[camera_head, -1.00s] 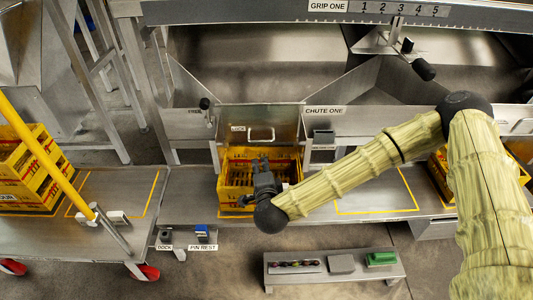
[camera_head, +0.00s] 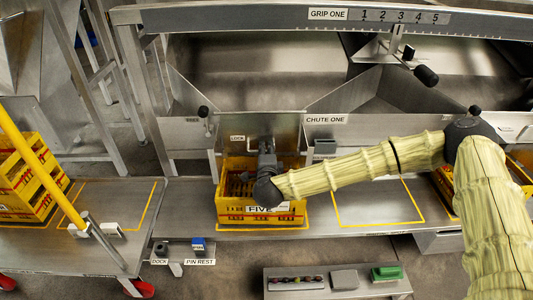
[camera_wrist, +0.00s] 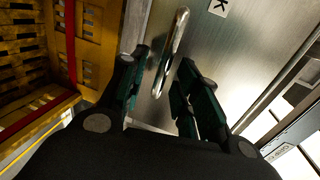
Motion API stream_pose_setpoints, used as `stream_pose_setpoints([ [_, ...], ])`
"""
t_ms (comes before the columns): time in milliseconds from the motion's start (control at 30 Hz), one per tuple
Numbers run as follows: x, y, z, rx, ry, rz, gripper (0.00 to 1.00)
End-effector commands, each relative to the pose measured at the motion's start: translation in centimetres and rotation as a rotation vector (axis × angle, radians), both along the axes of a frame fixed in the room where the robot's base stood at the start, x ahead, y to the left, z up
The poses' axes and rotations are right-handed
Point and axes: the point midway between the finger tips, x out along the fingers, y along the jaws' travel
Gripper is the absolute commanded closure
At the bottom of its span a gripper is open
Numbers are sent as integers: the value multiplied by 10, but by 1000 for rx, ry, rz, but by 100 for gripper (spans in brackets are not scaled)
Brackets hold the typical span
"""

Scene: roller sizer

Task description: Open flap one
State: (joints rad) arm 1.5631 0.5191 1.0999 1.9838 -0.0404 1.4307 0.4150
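In the wrist view my gripper (camera_wrist: 163,72) is open, with one finger on each side of the handle's near end. No clear contact shows.
The yellow crate (camera_head: 230,211) marked FIVE stands below my gripper. A black-knobbed lever (camera_head: 204,112) stands left of the flap. A yellow outlined area (camera_head: 375,205) to the right is bare. A low bench (camera_head: 305,294) with a green item is in front.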

Motion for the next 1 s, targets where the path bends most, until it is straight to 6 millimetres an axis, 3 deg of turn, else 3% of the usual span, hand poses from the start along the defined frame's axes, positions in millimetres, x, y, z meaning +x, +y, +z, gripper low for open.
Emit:
stream_pose_setpoints([
  [200, 12, 0, -3, -1, 0, 0, 68],
  [467, 13, 0, -3, -1, 0, 0, 68],
  [667, 12, 0, -3, -1, 1, 0, 100],
  [1000, 11, -3, -4, -1, 9, -3, 100],
])
